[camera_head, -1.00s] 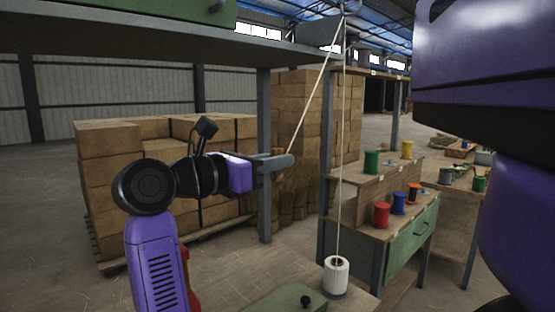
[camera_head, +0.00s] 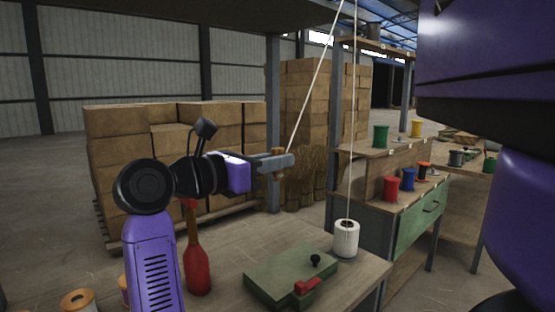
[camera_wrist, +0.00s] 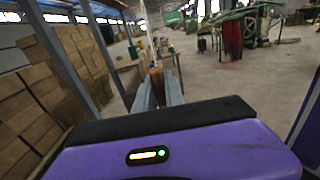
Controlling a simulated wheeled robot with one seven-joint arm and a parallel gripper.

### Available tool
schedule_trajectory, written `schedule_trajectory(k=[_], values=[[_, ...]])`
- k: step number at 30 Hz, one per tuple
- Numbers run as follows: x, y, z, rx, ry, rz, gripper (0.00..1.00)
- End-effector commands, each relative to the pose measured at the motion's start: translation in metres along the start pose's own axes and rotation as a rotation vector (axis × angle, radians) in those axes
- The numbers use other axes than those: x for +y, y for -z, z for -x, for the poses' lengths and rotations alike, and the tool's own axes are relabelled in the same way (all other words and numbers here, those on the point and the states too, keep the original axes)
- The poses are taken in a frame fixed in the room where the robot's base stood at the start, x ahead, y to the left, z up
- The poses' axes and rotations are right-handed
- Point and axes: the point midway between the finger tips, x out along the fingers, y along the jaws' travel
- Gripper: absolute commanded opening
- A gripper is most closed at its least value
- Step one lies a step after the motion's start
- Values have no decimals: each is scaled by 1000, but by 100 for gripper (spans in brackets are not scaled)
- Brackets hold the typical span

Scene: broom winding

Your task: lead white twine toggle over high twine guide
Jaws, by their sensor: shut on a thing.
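My gripper (camera_head: 285,162) is at the left of centre in the head view, shut on a small brown toggle (camera_head: 278,177). The toggle also shows between the fingertips in the wrist view (camera_wrist: 155,74). White twine (camera_head: 318,85) runs from the toggle up and right, out of the top of the head view. A second length drops nearly straight to the white twine spool (camera_head: 346,240) on the bench. The high twine guide is out of the head view, above its top edge. I cannot make it out in the wrist view.
The wooden bench (camera_head: 228,248) holds a green box (camera_head: 290,275) with a black knob and a red bottle-shaped object (camera_head: 197,262). A shelf upright (camera_head: 272,135) and stacked cartons (camera_head: 180,125) stand behind my gripper. Coloured spools sit on the right-hand shelves.

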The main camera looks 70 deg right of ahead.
Motion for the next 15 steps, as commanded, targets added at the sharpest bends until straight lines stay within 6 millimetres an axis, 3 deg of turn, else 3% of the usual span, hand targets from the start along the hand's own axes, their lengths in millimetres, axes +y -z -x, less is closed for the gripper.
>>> schedule_trajectory(k=[1, 6, 15], values=[[0, 13, 0, 0, 0, 1, 0], [1, 33, 1, 0, 2, 1, 0], [1, 58, 0, -1, 7, 1, 0]])
